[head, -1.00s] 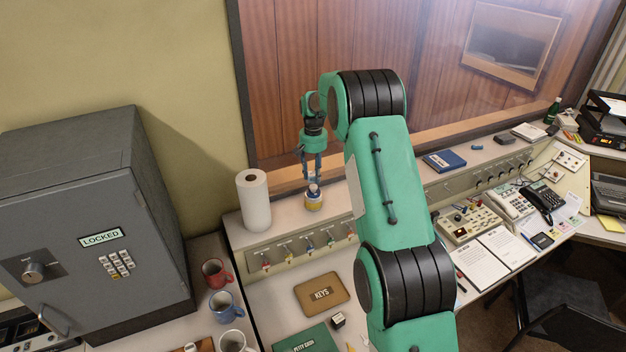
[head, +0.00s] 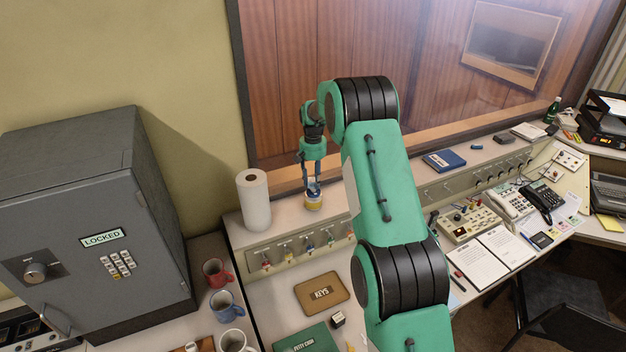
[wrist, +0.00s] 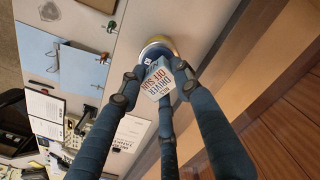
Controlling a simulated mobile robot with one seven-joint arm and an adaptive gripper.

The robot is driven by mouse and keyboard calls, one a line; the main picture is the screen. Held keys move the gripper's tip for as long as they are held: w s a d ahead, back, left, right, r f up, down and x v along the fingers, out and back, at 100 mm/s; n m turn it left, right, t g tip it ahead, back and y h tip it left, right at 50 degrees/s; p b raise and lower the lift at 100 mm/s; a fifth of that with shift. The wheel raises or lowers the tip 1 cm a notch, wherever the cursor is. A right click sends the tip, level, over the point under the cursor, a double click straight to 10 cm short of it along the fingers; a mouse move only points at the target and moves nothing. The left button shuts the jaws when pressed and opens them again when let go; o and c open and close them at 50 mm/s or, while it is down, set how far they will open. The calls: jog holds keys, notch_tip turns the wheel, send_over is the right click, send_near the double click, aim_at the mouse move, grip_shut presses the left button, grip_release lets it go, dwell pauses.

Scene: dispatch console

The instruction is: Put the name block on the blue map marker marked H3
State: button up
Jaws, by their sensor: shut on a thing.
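My gripper (head: 312,185) points down over the back shelf, its fingers closed around a small pale block. The wrist view shows this name block (wrist: 158,80) between the fingertips, with dark and orange lettering that reads roughly "DRIVER OFF SUN". A blue piece (wrist: 152,56) lies directly beneath or against the block; I cannot read H3 on it.
A paper towel roll (head: 254,202) stands close left of my gripper. The grey safe (head: 90,230) is farther left. Hooks with coloured tags line the shelf front. The glass window is just behind.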

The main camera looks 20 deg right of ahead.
aim_at(313, 180)
jog(key=shift+f, duration=0.1)
jog(key=o, duration=1.1)
jog(key=shift+c, duration=0.2)
notch_tip(313, 180, up, 12)
jog(key=shift+b, duration=0.45)
jog(key=shift+r, duration=0.2)
